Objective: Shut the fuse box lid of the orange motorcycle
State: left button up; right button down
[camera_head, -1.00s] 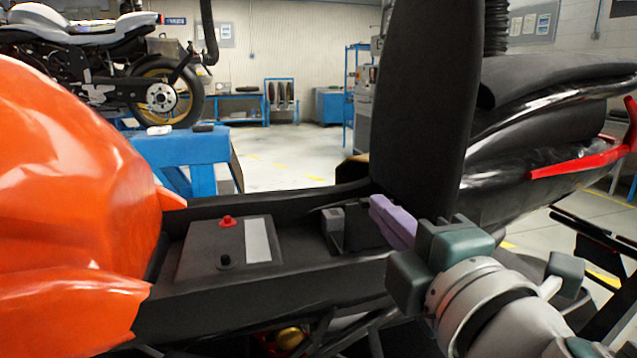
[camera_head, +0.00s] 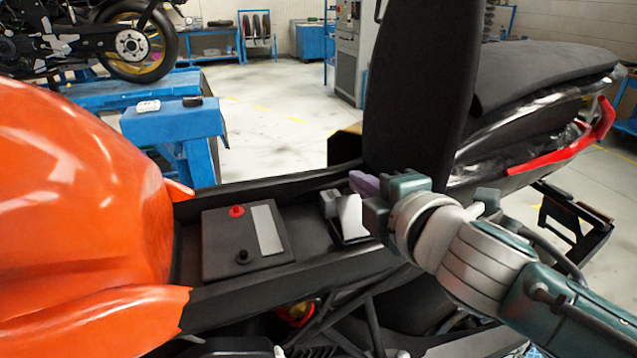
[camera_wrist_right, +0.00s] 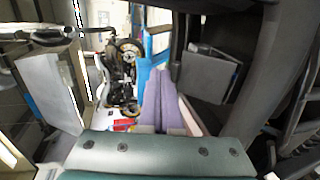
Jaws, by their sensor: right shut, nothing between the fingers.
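The fuse box (camera_head: 330,206) sits in the black tray under the raised seat of the orange motorcycle (camera_head: 80,190). A pale panel that looks like its lid (camera_head: 349,214) shows at the box, tilted; I cannot tell whether it is fully down. In the right wrist view a grey panel (camera_wrist_right: 204,78) at the box lies right of the fingers. My right gripper (camera_head: 364,184), with purple fingers, is shut and empty, just above and right of the box beside the seat. The fingers also show in the wrist view (camera_wrist_right: 160,100). My left gripper is out of view.
The raised black seat (camera_head: 420,85) stands upright close behind my right gripper. A battery (camera_head: 243,242) with red and black terminals lies left of the fuse box. The tray's side rails (camera_head: 275,187) border both. A blue bench (camera_head: 175,122) stands behind.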

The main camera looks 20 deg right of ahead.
jog(key=shift+b+x, duration=0.6)
jog(key=shift+x, duration=0.45)
jog(key=shift+w+f+b, duration=0.3)
jog(key=shift+w, duration=0.3)
jog(key=shift+r, duration=0.15)
